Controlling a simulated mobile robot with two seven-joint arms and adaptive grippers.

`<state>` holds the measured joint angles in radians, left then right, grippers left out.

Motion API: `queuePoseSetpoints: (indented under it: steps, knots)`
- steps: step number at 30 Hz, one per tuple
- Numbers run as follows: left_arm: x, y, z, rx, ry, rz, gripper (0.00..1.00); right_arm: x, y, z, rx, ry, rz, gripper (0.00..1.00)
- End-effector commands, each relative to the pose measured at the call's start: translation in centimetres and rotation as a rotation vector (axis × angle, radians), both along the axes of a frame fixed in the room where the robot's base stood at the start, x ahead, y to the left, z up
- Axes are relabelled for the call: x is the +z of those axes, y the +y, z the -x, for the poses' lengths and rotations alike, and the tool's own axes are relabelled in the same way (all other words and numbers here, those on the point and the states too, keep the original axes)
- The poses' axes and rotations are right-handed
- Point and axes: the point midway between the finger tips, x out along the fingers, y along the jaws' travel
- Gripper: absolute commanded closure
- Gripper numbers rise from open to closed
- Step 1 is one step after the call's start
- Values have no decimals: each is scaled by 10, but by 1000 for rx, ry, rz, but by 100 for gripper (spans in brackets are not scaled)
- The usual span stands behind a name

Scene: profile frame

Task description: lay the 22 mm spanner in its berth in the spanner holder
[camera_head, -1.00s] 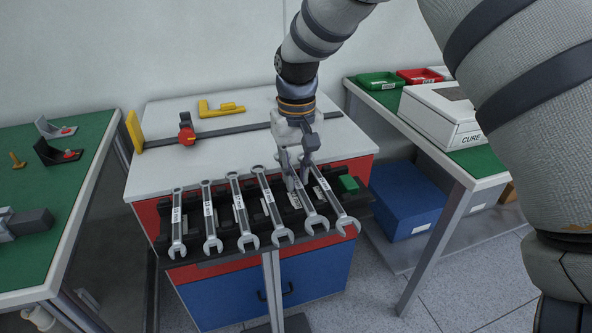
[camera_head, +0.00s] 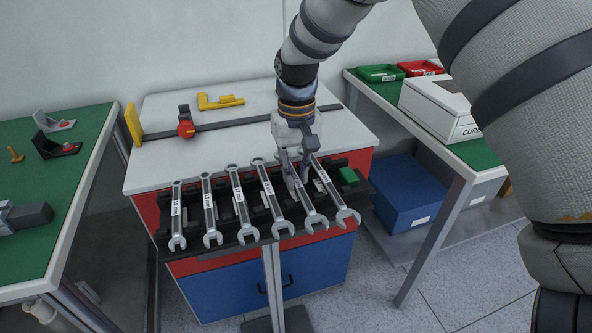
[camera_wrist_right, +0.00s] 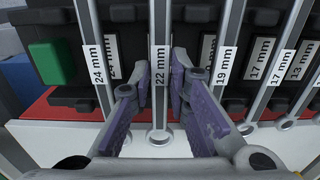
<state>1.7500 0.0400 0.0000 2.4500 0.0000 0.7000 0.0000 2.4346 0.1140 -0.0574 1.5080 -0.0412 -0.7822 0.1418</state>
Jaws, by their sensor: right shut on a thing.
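The 22 mm spanner (camera_head: 315,221) is the second from the right in the row, open end toward me, lined up with its neighbours. In the right wrist view its "22 mm" label (camera_wrist_right: 160,66) and ring end (camera_wrist_right: 160,137) show. My right gripper (camera_head: 299,184) is shut on its shaft, one finger on each side, as the wrist view also shows (camera_wrist_right: 161,88). The spanner lies over its berth in the black spanner holder (camera_head: 329,199); I cannot tell whether it touches the bottom. The berth's own label is hidden. My left gripper is not in view.
The 24 mm spanner (camera_wrist_right: 96,62) and 19 mm spanner (camera_wrist_right: 226,70) lie close on either side. A green block (camera_head: 348,176) sits at the holder's right end. Behind are a red clamp piece (camera_head: 186,127) on a rail and a yellow piece (camera_head: 218,101).

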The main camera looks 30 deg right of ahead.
Motion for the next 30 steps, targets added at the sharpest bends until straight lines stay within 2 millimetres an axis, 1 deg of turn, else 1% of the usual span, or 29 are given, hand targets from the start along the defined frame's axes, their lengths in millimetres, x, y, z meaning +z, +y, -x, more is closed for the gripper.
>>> queuePoseSetpoints:
  steps: [3,4,5,6,7,14,17,20,24,27,30]
  knots:
    - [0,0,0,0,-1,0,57,1,0,0,0,-2,0,100]
    - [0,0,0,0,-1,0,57,1,0,0,0,-2,0,81]
    - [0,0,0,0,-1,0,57,1,0,0,0,-2,0,75]
    - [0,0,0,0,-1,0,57,1,0,0,0,-2,0,66]
    - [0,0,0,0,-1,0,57,1,0,0,0,-1,0,60]
    - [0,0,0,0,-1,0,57,0,0,0,0,0,0,60]
    - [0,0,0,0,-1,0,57,5,0,0,0,-2,0,60]
    - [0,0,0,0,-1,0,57,24,0,-1,0,-5,0,60]
    - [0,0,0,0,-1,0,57,64,0,-1,0,-7,1,60]
    - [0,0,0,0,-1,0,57,89,0,-1,0,-6,0,60]
    - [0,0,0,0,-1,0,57,107,0,0,0,-4,1,60]
